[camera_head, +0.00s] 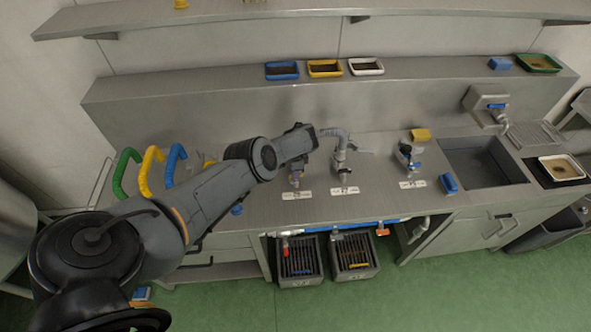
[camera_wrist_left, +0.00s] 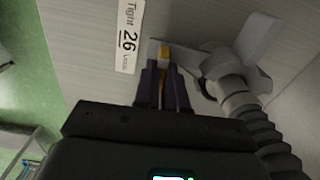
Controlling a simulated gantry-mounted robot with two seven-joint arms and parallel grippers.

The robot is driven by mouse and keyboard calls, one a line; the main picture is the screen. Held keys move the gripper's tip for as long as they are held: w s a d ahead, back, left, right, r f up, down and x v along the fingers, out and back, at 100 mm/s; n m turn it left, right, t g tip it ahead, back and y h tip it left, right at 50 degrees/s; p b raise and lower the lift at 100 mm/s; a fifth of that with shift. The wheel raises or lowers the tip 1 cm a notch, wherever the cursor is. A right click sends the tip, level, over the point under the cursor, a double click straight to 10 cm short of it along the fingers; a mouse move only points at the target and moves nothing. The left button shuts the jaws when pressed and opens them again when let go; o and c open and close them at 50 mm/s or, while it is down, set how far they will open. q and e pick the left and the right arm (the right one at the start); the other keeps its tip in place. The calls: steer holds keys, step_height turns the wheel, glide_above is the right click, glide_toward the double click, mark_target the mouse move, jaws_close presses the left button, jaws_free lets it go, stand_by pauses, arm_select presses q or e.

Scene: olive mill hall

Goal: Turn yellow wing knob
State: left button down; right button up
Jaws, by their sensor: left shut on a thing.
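In the head view my left gripper (camera_head: 295,178) points down at the counter, just behind a white label (camera_head: 297,195); the knob is hardly visible there. My right gripper is not in view.
A grey pipe fitting (camera_wrist_left: 238,92) stands close right of the gripper. In the head view a tap (camera_head: 343,157) and a blue-handled valve (camera_head: 409,158) stand to the right. Green, yellow and blue handles (camera_head: 153,168) rise at left. A sink (camera_head: 482,163) lies at right.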

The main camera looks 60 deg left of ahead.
arm_select(q)
steer(key=shift+d+m, duration=0.1)
steer(key=shift+m, duration=0.3)
steer(key=c, duration=1.2)
jaws_free()
step_height(320, 180, up, 11)
steer(key=p, duration=0.9)
steer(key=shift+p, duration=0.35)
steer(key=shift+f, duration=0.1)
